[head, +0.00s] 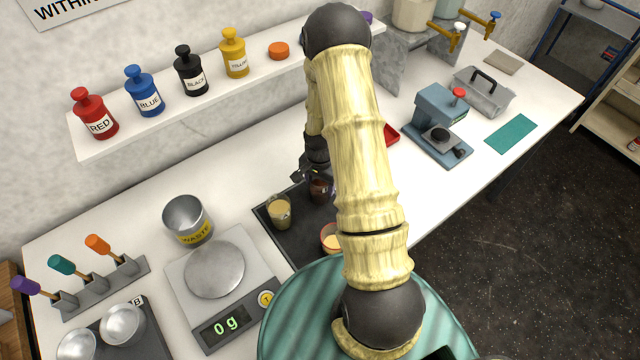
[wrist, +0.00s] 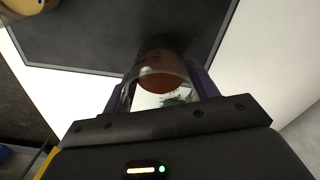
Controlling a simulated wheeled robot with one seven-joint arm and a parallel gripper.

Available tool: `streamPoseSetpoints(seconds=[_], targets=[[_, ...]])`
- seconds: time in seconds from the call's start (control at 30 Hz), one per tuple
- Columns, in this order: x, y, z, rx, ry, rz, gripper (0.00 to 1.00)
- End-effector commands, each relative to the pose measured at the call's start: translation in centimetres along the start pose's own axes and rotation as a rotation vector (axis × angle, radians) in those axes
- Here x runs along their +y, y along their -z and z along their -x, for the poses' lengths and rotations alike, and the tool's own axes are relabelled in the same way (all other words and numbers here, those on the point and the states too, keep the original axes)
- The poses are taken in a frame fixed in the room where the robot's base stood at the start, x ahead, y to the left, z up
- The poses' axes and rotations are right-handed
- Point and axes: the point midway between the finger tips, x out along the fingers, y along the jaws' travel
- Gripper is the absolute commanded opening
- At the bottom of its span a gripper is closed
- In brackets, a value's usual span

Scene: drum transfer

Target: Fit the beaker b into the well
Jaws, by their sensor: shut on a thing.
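My gripper (head: 311,174) is shut on a clear glass beaker (head: 320,191) with dark reddish-brown contents, over the dark tray (head: 262,214). In the wrist view the held beaker (wrist: 160,82) sits between the two fingers of my gripper (wrist: 163,88). No letter on it is readable, so I cannot tell whether it is beaker b. A second beaker (head: 279,211) with tan contents stands on the tray to the left. An orange-rimmed cup (head: 330,237) is nearer, partly hidden by my arm. I cannot make out a well; my arm covers the tray's right part.
A waste can (head: 187,220) and a scale (head: 214,268) reading 0 g stand left of the tray. A shelf with several labelled bottles (head: 143,91) runs along the wall. A blue press (head: 441,122) and a red item (head: 390,134) lie to the right.

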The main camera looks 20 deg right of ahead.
Motion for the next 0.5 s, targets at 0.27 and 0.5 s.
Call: streamPoseSetpoints(seconds=[0.27,0.5], targets=[[0.0,0.1,1.5,0.002,0.002,-0.002,0.30],[0.0,0.1,3.6,0.003,0.003,-0.002,0.30]])
